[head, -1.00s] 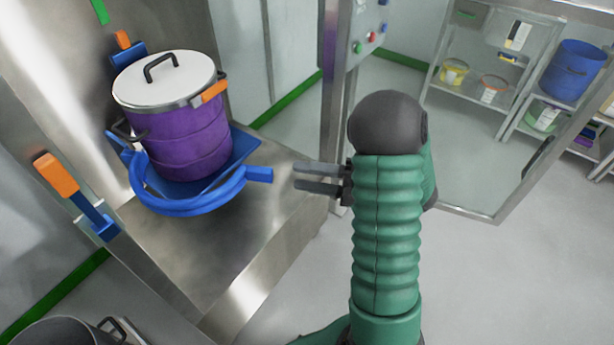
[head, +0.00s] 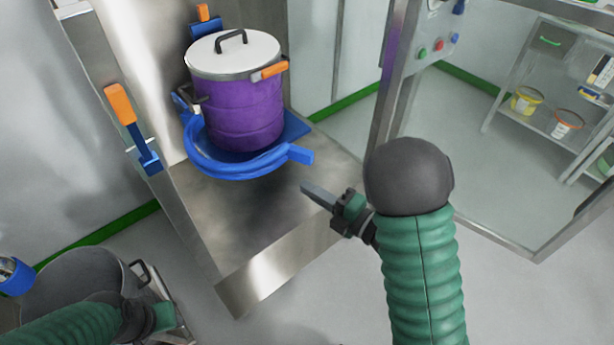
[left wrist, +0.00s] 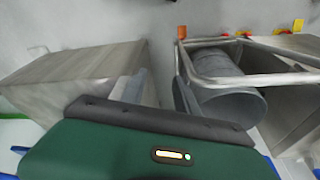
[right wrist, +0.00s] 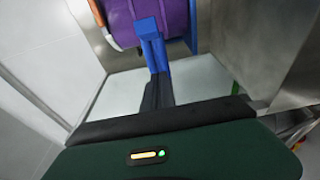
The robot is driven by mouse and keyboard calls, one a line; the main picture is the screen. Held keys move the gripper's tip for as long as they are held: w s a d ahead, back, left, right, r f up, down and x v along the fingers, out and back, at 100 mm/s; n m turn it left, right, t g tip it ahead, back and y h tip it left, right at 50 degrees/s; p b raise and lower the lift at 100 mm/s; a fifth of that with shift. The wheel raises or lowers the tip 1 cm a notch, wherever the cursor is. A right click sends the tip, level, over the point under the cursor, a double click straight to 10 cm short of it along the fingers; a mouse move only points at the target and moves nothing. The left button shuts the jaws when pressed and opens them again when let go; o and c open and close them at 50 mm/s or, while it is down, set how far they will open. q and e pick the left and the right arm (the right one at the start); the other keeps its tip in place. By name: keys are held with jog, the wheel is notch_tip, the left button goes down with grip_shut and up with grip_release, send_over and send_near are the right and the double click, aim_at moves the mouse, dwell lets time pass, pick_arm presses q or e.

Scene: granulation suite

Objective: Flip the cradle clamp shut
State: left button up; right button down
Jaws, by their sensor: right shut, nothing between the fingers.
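The cradle clamp (head: 235,169) is a blue curved bar around the front of a purple drum (head: 243,112) on a steel ledge. Its squared free end (head: 300,154) sticks out at the right, apart from the drum. It also shows in the right wrist view (right wrist: 148,28). My right gripper (head: 306,188) is shut and empty, just below and in front of that end; its fingers (right wrist: 156,92) point toward it, and I cannot tell whether they touch. My left gripper (head: 165,316) is at lower left in the head view, its fingers unclear.
A steel pot (head: 85,283) stands at lower left near my left arm. An orange-handled blue lever (head: 130,125) is on the left of the steel column. A metal post with buttons (head: 410,70) rises at the right. The ledge front (head: 265,275) is clear.

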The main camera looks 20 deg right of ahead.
pick_arm(q)
jog(key=shift+d+f+b, duration=0.25)
jog(key=shift+f+b, duration=0.25)
pick_arm(e)
jog(key=w+d, duration=0.1)
jog(key=w, duration=0.6)
pick_arm(q)
jog(key=shift+d, duration=0.1)
pick_arm(e)
jog(key=shift+d, duration=0.2)
